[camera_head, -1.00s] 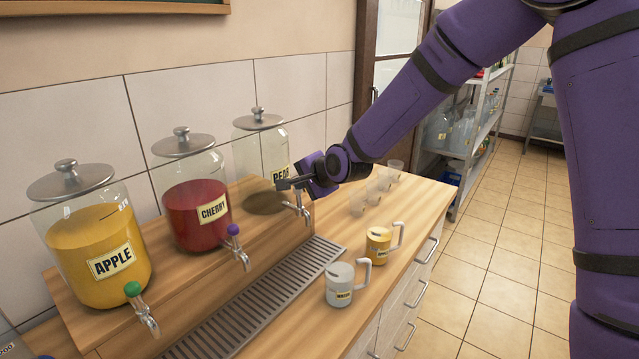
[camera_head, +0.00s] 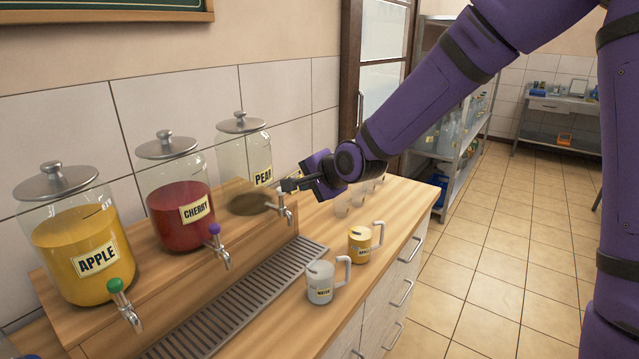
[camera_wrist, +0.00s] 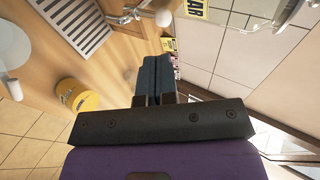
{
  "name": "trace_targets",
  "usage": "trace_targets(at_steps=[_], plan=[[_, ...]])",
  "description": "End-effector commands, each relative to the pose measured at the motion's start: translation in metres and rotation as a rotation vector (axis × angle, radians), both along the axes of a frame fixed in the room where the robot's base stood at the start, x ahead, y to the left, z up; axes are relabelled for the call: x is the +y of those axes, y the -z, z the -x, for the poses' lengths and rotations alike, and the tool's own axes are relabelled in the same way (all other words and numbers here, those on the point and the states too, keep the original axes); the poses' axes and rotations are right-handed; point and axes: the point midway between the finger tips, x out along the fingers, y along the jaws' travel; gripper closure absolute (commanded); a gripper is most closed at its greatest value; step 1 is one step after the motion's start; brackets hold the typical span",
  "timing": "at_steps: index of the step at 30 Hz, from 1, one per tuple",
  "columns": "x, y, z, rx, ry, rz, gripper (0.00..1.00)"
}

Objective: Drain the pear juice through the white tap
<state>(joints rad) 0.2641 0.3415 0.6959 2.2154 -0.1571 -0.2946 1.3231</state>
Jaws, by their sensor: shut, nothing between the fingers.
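The clear jar labelled PEAR (camera_head: 238,155) stands at the far end of the wooden riser, with only a dark brownish patch visible at its base. Its metal tap (camera_head: 286,215) faces the counter; my gripper partly covers the tap's top. My gripper (camera_head: 283,187) is shut and empty, its tips beside the top of this tap; I cannot tell if they touch. In the wrist view the shut fingers (camera_wrist: 153,75) point toward a small white knob (camera_wrist: 163,19), with a gap in the picture between them.
A cherry jar (camera_head: 178,205) and an apple jar (camera_head: 75,245) share the riser. A drip grate (camera_head: 225,310) runs below the taps. A white mug (camera_head: 320,285) and a yellow mug (camera_head: 359,246) stand on the counter.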

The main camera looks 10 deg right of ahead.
Motion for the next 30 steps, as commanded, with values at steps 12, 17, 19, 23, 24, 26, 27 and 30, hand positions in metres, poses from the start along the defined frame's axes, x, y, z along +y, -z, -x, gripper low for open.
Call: trace_targets(at_steps=[12,17,19,23,24,26,27,30], plan=[[-0.021,-0.012,0.027,0.000,0.002,0.001,1.00],[-0.023,-0.014,0.031,-0.001,0.000,0.001,1.00],[-0.023,-0.014,0.032,-0.001,0.000,0.001,1.00],[-0.023,-0.014,0.032,0.000,0.000,0.002,1.00],[-0.023,-0.014,0.032,0.000,0.000,0.001,1.00],[-0.023,-0.014,0.032,0.000,0.000,0.001,1.00],[-0.023,-0.014,0.032,0.000,0.000,0.001,1.00],[-0.024,-0.014,0.033,-0.002,-0.002,0.012,1.00]])
